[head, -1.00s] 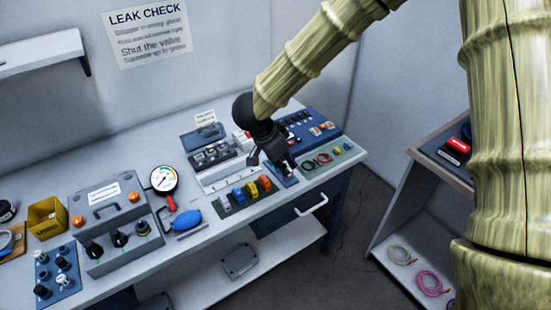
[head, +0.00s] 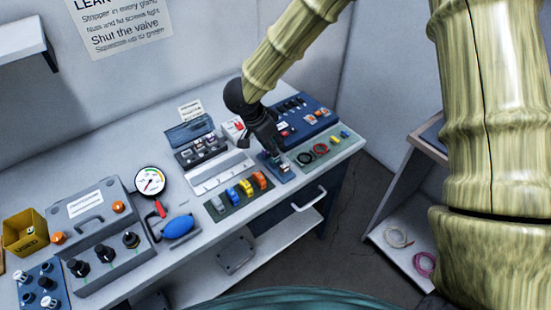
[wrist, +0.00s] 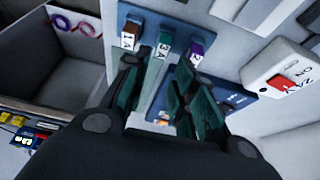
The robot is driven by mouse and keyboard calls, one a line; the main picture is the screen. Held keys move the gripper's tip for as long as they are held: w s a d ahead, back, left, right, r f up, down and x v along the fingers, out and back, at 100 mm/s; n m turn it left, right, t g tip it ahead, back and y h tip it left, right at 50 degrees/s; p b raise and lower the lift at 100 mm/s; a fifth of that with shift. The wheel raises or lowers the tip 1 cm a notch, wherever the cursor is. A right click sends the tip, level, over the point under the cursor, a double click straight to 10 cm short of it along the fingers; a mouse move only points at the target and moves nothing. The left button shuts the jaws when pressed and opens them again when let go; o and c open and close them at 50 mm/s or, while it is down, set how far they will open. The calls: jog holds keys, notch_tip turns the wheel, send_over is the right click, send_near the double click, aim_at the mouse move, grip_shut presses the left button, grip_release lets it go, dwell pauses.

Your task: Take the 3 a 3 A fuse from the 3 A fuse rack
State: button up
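A small blue rack (head: 281,173) stands at the bench's front edge, under my gripper (head: 279,152). In the wrist view the blue rack (wrist: 180,24) has lanes tagged 1 A, 3 A (wrist: 163,46) and a third with a purple-topped tag whose figure is hard to read. My gripper (wrist: 160,103) points at the rack, its two dark fingers apart on either side of the middle, 3 A lane. Small pale and orange bits show beyond the fingertips. I cannot make out a single 3 A fuse, and no fuse is clearly held.
A white switch box with a red rocker (wrist: 282,83) is close to the right of the fingers. A mat of coloured blocks (head: 240,194) lies left of the rack, rings (head: 320,150) right, a blue panel (head: 310,118) behind. A gauge (head: 150,181) stands further left.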

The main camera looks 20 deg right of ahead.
aim_at(275, 160)
jog(key=shift+s+d+f, duration=0.1)
jog(key=shift+d+f, duration=0.05)
jog(key=shift+f, duration=0.2)
jog(key=shift+a+p+x, duration=0.15)
jog(key=shift+p+x, duration=0.1)
jog(key=shift+x, duration=0.85)
jog(key=shift+a+p+x, duration=0.15)
jog(key=shift+p+x, duration=0.05)
jog(key=shift+x, duration=0.9)
jog(key=shift+f, duration=0.15)
jog(key=c, duration=0.4)
